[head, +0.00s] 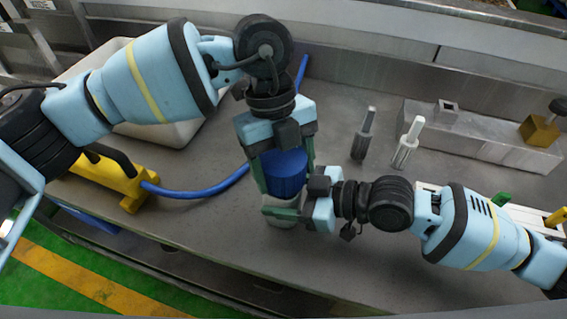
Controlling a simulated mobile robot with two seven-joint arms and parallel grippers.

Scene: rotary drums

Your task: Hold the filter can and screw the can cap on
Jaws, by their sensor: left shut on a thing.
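My right gripper (290,205) reaches in from the right at the can's height. One green finger lies across the can's near side, and its other finger is mostly hidden, so its grip is unclear. The seam between cap and can is hidden by the fingers.
A white bin (185,133) stands behind my left arm. A yellow fixture (125,180) with a blue hose (205,188) is at the left. The bench front is clear.

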